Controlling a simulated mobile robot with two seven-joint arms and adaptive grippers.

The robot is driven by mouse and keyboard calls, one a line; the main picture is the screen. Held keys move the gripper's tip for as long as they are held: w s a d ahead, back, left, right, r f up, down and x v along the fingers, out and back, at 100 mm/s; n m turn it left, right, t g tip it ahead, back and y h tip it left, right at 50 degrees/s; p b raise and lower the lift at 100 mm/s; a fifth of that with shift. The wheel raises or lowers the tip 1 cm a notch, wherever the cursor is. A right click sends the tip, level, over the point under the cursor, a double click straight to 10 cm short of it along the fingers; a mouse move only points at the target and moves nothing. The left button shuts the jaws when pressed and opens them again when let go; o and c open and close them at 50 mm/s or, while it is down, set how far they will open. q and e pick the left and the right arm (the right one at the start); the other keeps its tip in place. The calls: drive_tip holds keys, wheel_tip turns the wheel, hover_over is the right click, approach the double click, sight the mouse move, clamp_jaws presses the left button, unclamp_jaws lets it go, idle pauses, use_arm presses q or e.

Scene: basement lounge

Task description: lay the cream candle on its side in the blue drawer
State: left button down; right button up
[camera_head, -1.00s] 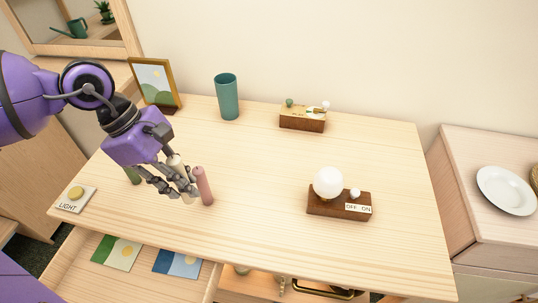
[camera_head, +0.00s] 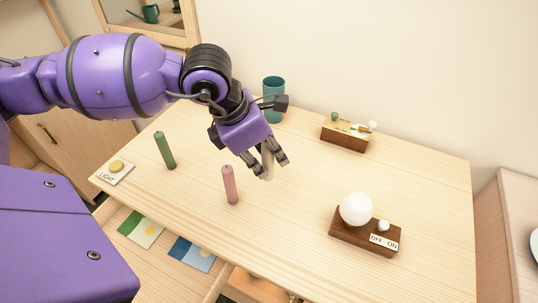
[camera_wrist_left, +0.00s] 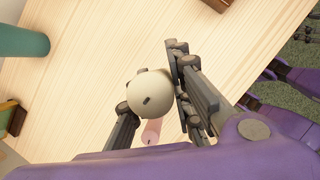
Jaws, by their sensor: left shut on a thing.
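The cream candle (camera_head: 267,166) is held roughly upright in my left gripper (camera_head: 268,162), which is shut on it. In the left wrist view the candle's round top with dark wick (camera_wrist_left: 149,95) lies between the fingers. It seems to be above the table, behind and right of the pink candle (camera_head: 230,186); the exact gap is unclear. The open drawer (camera_head: 160,270) at the lower left holds a blue card (camera_head: 190,254) and a green card (camera_head: 140,230). My purple body hides part of the drawer. My right gripper is not clearly identifiable; dark parts of mine show at the wrist view's right.
A green candle (camera_head: 165,150) stands left of the pink one, near the light button (camera_head: 116,171). A teal cup (camera_head: 273,88) stands behind my gripper. A lamp switch block (camera_head: 364,238) and a wooden box (camera_head: 345,134) are at the right. The table's middle is free.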

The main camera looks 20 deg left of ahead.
use_arm(q)
drive_tip(key=shift+w+d+f, duration=0.1)
drive_tip(key=shift+w+f, duration=1.45)
drive_tip(key=shift+f, duration=0.25)
drive_tip(key=shift+w+d+f, duration=0.1)
drive_tip(key=shift+w+f, duration=1.4)
drive_tip(key=shift+f, duration=0.35)
drive_tip(key=shift+w+d+f, duration=0.1)
drive_tip(key=shift+w+f, duration=1.45)
drive_tip(key=shift+f, duration=0.25)
drive_tip(key=c, duration=1.6)
unclamp_jaws()
drive_tip(key=shift+a+r, duration=0.1)
drive_tip(key=shift+r, duration=0.4)
drive_tip(key=v, duration=1.1)
drive_tip(key=shift+s+r, duration=0.15)
drive_tip(key=shift+r, duration=0.05)
